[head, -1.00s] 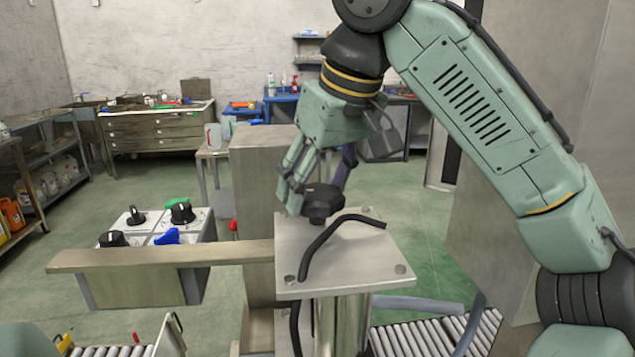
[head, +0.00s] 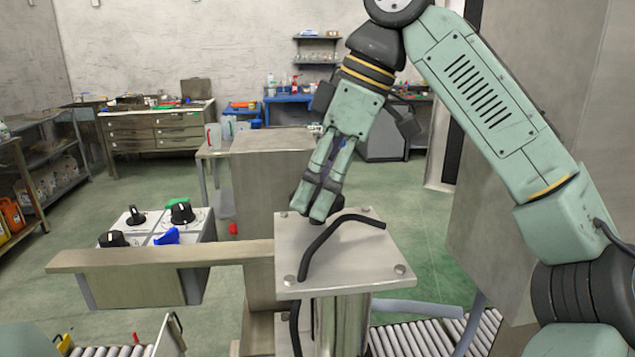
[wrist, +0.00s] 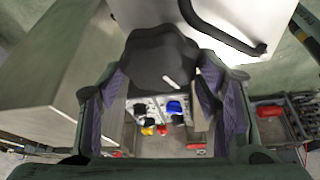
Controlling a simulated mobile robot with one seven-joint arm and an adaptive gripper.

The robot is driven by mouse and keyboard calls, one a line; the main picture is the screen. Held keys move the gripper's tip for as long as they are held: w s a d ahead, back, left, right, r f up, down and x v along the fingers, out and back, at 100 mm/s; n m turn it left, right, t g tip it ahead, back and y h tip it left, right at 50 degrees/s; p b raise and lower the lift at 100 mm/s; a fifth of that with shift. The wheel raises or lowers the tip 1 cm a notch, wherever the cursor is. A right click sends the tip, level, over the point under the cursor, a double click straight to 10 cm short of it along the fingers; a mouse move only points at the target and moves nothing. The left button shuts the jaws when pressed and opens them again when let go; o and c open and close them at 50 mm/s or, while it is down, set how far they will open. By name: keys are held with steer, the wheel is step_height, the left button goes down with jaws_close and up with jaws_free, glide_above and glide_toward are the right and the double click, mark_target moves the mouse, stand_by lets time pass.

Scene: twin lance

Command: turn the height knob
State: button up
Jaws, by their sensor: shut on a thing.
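The black height knob (wrist: 160,60) with a pale pointer mark stands on top of the metal plate (head: 350,268). In the head view only a dark part of the knob (head: 296,202) shows, behind my fingers. My gripper (head: 318,208) comes down at a tilt over the plate's far left part. In the wrist view its two purple-padded fingers stand on both sides of the knob, and my gripper is shut on it. The contact itself is partly hidden in both views.
A bent black rod or hose (head: 330,240) lies over the plate close to my fingers. A tall metal block (head: 262,180) stands behind left. A panel with black knobs (head: 182,212) and a blue one (head: 167,236) is at left, behind a metal bar (head: 160,257).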

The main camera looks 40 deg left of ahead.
steer(key=n+h, duration=0.1)
steer(key=n, duration=0.2)
steer(key=shift+n+g, duration=0.3)
steer(key=shift+g, duration=0.1)
steer(key=shift+n+g+h, duration=0.3)
steer(key=shift+n+h, duration=0.3)
steer(key=shift+n, duration=1.1)
steer(key=o, duration=1.2)
